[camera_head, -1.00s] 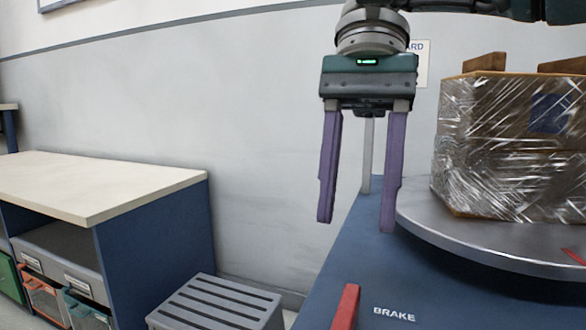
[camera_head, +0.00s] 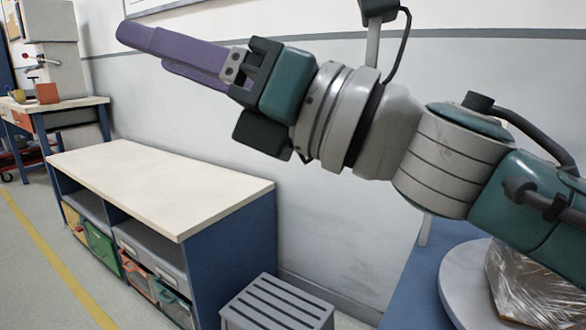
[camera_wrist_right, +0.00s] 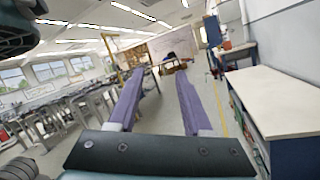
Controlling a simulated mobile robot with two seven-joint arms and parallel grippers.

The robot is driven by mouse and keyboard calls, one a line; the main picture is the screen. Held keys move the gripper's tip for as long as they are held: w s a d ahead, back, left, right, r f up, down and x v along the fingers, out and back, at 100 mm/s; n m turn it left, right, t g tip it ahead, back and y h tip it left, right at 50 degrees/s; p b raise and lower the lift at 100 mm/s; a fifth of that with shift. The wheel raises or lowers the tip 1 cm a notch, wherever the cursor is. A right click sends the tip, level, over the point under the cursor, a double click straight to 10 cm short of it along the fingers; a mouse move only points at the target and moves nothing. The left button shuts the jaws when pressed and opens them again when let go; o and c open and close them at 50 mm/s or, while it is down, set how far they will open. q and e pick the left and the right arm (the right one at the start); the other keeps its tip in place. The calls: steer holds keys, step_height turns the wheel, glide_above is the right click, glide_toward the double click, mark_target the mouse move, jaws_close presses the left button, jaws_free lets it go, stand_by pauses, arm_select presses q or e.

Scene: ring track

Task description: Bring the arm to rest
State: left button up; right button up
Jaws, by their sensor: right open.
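My right arm reaches in from the right in the head view, raised in front of the grey wall. Its gripper (camera_head: 170,55) points to the upper left, with one purple finger largely covering the other from this side. In the right wrist view the two purple fingers of the right gripper (camera_wrist_right: 155,95) stand apart with nothing between them, so it is open and empty. It is in the air, clear of the bench. My left gripper is in neither view.
A low bench (camera_head: 150,180) with a pale top and bins below stands along the wall. A grey step stool (camera_head: 278,305) is beside it. A wrapped load (camera_head: 530,285) sits on a round turntable (camera_head: 460,285) at lower right. Open floor (camera_head: 35,270) lies at left.

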steer(key=w+d+r+m+t+h+p, duration=0.4)
steer(key=d+r+m+t+h+p, duration=0.45)
steer(key=m, duration=0.95)
steer(key=s+d+f+m+h+p, duration=0.2)
steer(key=d+f+m+h+p, duration=0.25)
steer(key=d+m+h, duration=0.7)
steer(key=s+d+f+m+g+p, duration=0.15)
steer(key=s+m+g+p, duration=0.25)
steer(key=s, duration=0.4)
steer(key=s+d+f+m+g+p, duration=0.1)
steer(key=s+d+m+g+p, duration=0.3)
steer(key=s, duration=0.4)
steer(key=s+d+f+m+g+p, duration=0.1)
steer(key=s+d+m+g+p, duration=0.1)
steer(key=s+m+g+p, duration=0.45)
arm_select(q)
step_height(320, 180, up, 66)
steer(key=p, duration=3.5)
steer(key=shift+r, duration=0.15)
arm_select(e)
step_height(320, 180, up, 38)
steer(key=s+n+t, duration=0.1)
steer(key=s+t, duration=0.1)
steer(key=shift+s+f, duration=0.25)
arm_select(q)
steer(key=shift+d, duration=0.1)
